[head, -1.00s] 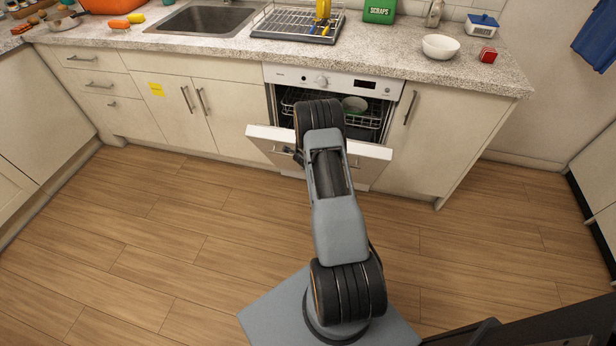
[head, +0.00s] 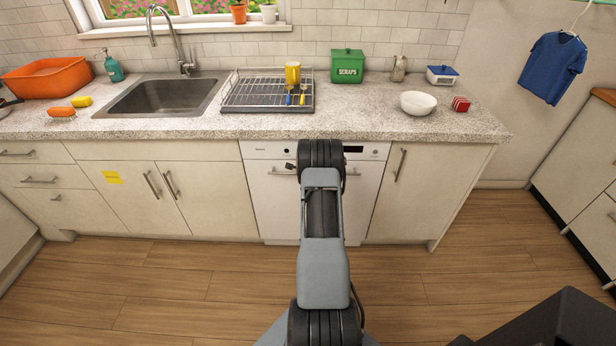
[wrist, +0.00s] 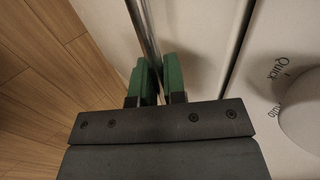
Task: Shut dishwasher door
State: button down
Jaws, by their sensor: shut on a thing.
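The dishwasher door (head: 275,205) stands upright under the white control panel (head: 265,150), flush with the cabinet fronts as far as I can see. My arm hides its middle. In the wrist view, my gripper (wrist: 160,85) has its green fingers shut on the metal door handle (wrist: 145,35), one finger on each side of the bar. A narrow seam (wrist: 237,50) runs between the door and the panel. In the head view, only a small dark part of my gripper (head: 290,167) shows beside the arm, at the handle.
The panel's knob (wrist: 302,120) is close to the right of my gripper. The counter (head: 370,122) overhangs above, with a dish rack (head: 240,100) and a white bowl (head: 417,102). Wooden floor (head: 180,275) is clear in front of the cabinets.

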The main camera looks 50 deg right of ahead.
jog(key=shift+w+d+r, duration=0.2)
jog(key=shift+w+d, duration=0.05)
jog(key=shift+w, duration=0.05)
jog(key=c, duration=1.2)
grip_release()
jog(key=shift+d, duration=0.1)
jog(key=shift+c, duration=0.2)
jog(key=shift+o, duration=0.3)
jog(key=shift+r, duration=0.15)
jog(key=b+v, duration=0.1)
jog(key=v, duration=1.2)
jog(key=shift+s+a, duration=0.3)
jog(key=shift+a, duration=0.1)
